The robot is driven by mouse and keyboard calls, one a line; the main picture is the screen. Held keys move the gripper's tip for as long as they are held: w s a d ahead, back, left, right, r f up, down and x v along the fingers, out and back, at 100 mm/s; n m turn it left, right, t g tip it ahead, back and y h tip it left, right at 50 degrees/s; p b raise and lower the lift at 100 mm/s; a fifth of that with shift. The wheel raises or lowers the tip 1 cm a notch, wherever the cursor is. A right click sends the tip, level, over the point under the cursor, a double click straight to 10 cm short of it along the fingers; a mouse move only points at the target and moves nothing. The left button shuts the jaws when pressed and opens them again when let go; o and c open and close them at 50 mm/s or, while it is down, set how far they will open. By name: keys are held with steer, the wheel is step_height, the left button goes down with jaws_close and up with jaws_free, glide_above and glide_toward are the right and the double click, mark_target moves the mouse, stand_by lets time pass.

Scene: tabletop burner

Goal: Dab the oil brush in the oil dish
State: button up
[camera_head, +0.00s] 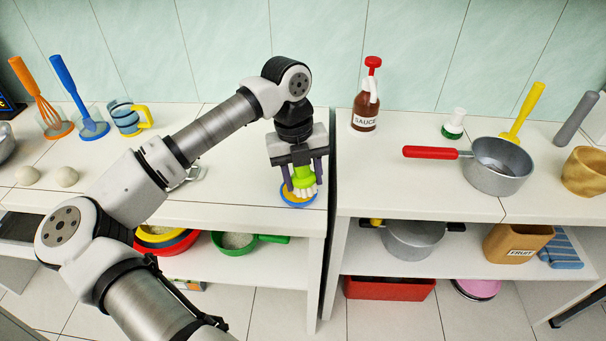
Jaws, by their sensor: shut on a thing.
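My gripper (304,172) is shut on the oil brush (303,177), which has a bright green handle and pale bristles pointing down. The oil dish (286,200) is a small round dish with a blue rim and yellow inside, at the right end of the left counter. The brush is upright over the dish, and its bristles overlap the dish in this view. I cannot tell whether the bristles touch the dish. Part of the brush handle is hidden between my gripper's fingers.
A gap parts the left counter from the right one. A sauce bottle (366,105) and a grey saucepan (497,168) with a red handle stand on the right counter. A patterned mug (124,117), an orange whisk (38,95) and a blue utensil (78,97) stand at the back left.

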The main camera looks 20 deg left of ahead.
steer(key=shift+f+b, duration=0.8)
steer(key=shift+b, duration=0.05)
stand_by(1.7)
steer(key=shift+r+p, duration=2.05)
steer(key=shift+r, duration=2)
